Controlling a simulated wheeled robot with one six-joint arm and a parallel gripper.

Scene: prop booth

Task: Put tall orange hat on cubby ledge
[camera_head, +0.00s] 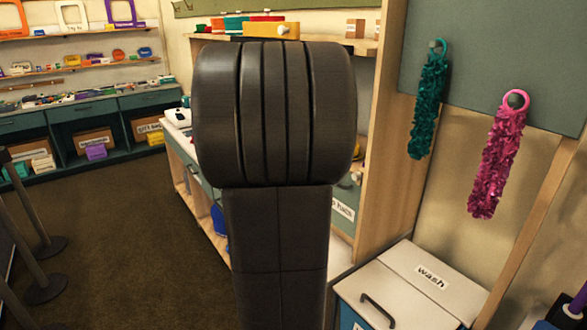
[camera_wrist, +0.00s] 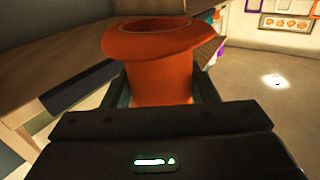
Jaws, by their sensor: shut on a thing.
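The tall orange hat (camera_wrist: 160,80) is in the wrist view, held between the two fingers of my gripper (camera_wrist: 163,92). Its wide brim and round opening face up in the picture. The gripper is shut on the hat's body, one finger on each side. In the head view my dark arm covers the middle, and neither the hat nor the gripper shows there. A wooden ledge (camera_head: 340,42) runs along the cubby unit behind my arm. I cannot tell from these frames how far the hat is from it.
A white-topped bin marked "wash" (camera_head: 415,275) stands at the lower right. Teal (camera_head: 428,105) and pink (camera_head: 497,160) garlands hang above it. Colored boxes (camera_head: 270,30) sit on the upper ledge. Brown floor (camera_head: 120,230) is open at left, with posts (camera_head: 45,215) at the edge.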

